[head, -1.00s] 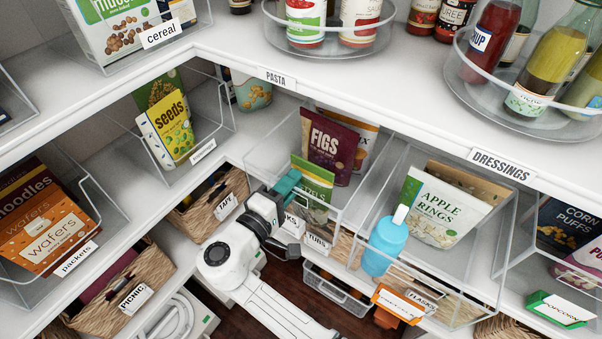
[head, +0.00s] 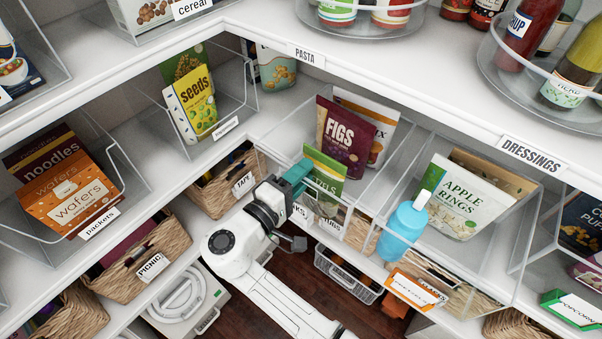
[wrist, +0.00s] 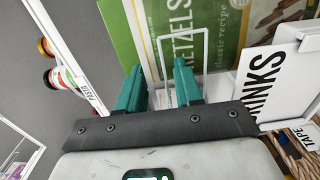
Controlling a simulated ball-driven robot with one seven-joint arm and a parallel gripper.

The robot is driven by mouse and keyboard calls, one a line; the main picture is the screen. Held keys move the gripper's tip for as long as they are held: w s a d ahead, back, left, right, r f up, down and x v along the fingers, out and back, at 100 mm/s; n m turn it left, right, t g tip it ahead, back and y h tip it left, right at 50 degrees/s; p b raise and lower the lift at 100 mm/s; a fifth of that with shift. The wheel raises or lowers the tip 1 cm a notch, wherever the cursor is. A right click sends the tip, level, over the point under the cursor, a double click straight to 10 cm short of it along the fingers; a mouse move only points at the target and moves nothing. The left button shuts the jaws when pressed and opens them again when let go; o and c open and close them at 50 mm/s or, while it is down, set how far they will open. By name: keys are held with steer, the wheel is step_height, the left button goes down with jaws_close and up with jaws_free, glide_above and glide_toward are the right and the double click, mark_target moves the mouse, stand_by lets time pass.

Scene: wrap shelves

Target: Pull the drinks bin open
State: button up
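The drinks bin (head: 283,158) is a clear bin on the middle shelf. It holds a green pretzels pouch (head: 326,171), a dark FIGS pouch (head: 343,140) and a pale pouch behind. Its white label is partly covered by my gripper in the head view, and reads "INKS" in the wrist view (wrist: 272,76). My gripper (head: 301,172) is at the bin's front, just left of the pretzels pouch. In the wrist view the teal fingers (wrist: 160,85) are apart, with a thin white outlined edge between them. I cannot tell whether they touch it.
A clear bin with an Apple Rings pouch (head: 460,199) and a blue bottle (head: 403,230) stands to the right. A TAPE basket (head: 215,190) sits below left. The upper shelf edge (head: 400,102) overhangs behind. A grey crate (head: 347,275) is on the dark floor below.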

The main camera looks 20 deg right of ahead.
steer(key=shift+o, duration=0.7)
steer(key=shift+r, duration=0.1)
steer(key=b+v, duration=0.2)
steer(key=v, duration=0.8)
steer(key=shift+s+a+b, duration=0.2)
steer(key=shift+a+b, duration=0.1)
steer(key=shift+b, duration=0.05)
